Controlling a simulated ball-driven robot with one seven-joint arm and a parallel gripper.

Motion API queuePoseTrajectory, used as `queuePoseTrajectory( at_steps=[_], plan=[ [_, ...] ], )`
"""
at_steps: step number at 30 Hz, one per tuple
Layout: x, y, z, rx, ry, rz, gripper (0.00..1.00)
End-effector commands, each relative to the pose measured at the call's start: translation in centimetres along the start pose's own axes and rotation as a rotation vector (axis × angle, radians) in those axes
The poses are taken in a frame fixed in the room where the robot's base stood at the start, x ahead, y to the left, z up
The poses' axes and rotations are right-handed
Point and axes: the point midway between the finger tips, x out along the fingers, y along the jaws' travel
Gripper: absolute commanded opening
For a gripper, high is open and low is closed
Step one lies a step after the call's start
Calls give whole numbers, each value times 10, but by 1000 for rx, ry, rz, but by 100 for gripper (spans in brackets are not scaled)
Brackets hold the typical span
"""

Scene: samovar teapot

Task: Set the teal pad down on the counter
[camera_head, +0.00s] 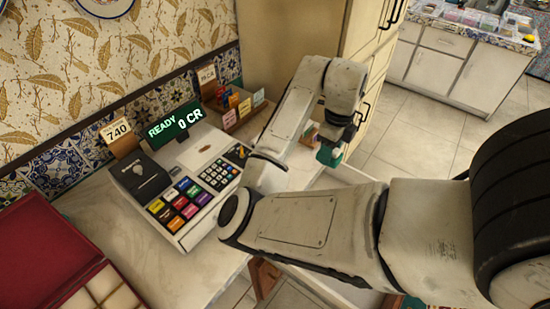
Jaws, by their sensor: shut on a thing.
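The teal pad (329,157) shows as a small patch of teal just below my gripper (331,146), right of centre. My gripper is shut on it and points downward. Much of the pad is hidden by the gripper. The pale counter (205,265) runs along the wall on the left and past the cash register. The pad is near the counter's right part, by the edge; I cannot tell whether it touches the surface.
A cash register (185,195) with coloured keys stands on the counter, with a READY display (174,127) behind it. A rack of coloured cards (238,105) stands at the back. A red box (50,250) lies at left. My arm hides part of the counter.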

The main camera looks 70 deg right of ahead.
Motion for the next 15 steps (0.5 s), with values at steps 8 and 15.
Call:
queuePoseTrajectory(
  at_steps=[8, 15],
  plan=[
    [24, -7, 46, -6, 6, 1, 19],
    [52, -13, 94, -3, 6, 2, 19]
  ],
)
